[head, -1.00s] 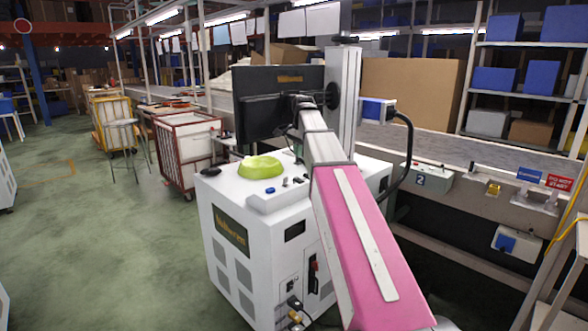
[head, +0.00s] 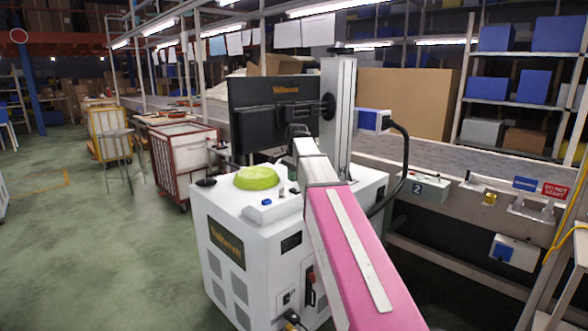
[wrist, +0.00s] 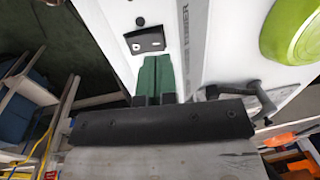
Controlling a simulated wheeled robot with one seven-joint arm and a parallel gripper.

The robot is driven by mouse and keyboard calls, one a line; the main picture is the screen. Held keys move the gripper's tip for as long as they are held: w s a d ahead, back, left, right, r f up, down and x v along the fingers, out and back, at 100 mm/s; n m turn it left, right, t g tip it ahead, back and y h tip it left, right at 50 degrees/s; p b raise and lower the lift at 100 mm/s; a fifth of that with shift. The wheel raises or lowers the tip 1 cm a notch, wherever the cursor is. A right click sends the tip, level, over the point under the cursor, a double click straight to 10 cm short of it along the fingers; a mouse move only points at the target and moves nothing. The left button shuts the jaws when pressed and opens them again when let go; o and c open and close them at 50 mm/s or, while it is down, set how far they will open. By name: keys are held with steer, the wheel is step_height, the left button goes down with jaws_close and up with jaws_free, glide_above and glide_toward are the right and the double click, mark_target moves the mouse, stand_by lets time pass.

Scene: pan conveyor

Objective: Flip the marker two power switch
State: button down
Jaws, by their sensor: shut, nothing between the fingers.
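A white machine cabinet (head: 215,215) with a dark name plate stands in front of me, partly behind my arm. A red and black switch (head: 310,287) is low on its front face, beside my arm. A grey-green box marked 2 (head: 430,188) is on the conveyor's side, to the right. In the wrist view, my gripper (wrist: 157,60) has green fingers pressed together with nothing between them. Its tips point at a small dark panel (wrist: 145,40) on a white surface. I cannot tell whether they touch it. In the head view the fingers are not distinguishable.
A lime-green dome (head: 257,178) and small buttons are on the cabinet top, below a black monitor (head: 272,112). The conveyor (head: 440,165) runs behind, with red and blue signs at the right. Open green floor (head: 90,250) lies to the left.

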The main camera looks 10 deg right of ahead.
mark_target(294, 189)
steer(key=shift+w+a+f, duration=0.1)
steer(key=shift+w+f, duration=0.1)
steer(key=shift+f, duration=1.45)
steer(key=shift+f, duration=0.2)
steer(key=shift+s, duration=0.1)
steer(key=shift+s+d+r, duration=0.35)
steer(key=shift+s+d, duration=0.05)
steer(key=shift+s, duration=0.1)
steer(key=shift+r, duration=0.1)
